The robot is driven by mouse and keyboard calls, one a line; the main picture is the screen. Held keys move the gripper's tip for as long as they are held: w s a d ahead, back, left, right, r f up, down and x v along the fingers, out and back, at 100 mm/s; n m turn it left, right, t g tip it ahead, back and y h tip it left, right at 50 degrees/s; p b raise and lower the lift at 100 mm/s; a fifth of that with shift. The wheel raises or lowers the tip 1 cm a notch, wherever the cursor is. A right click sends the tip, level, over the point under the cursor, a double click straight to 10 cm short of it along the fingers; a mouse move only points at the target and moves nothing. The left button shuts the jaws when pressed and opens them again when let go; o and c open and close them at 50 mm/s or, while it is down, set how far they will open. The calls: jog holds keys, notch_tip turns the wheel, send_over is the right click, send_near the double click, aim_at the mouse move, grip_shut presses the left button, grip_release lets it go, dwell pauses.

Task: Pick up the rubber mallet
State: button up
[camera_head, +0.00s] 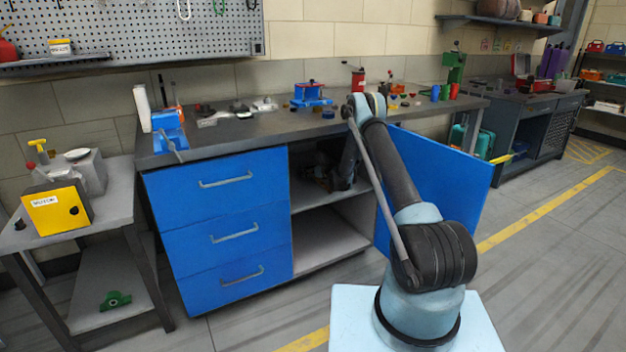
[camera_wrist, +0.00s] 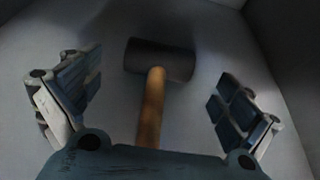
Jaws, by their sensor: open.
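The rubber mallet (camera_wrist: 160,60) lies on a pale surface in the wrist view, with a dark head across the upper middle and a brown wooden handle running down toward my gripper. The lower end of the handle is hidden behind the gripper's body. My gripper (camera_wrist: 158,98) is open, with one finger to the left and one to the right of the mallet, both apart from it. In the head view my arm reaches into the open compartment of the blue workbench cabinet, and the gripper there is dark and hard to make out. I cannot make out the mallet in that view.
The cabinet's blue door (camera_head: 440,190) stands open to the right of my arm. Blue drawers (camera_head: 228,232) are at the left of the compartment. The lower shelf (camera_head: 325,245) looks bare. The workbench top (camera_head: 235,130) above holds several tools. Compartment walls close in at the wrist view's right.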

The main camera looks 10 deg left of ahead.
jog(key=shift+x, duration=2.35)
jog(key=shift+r, duration=0.15)
jog(key=c, duration=1.5)
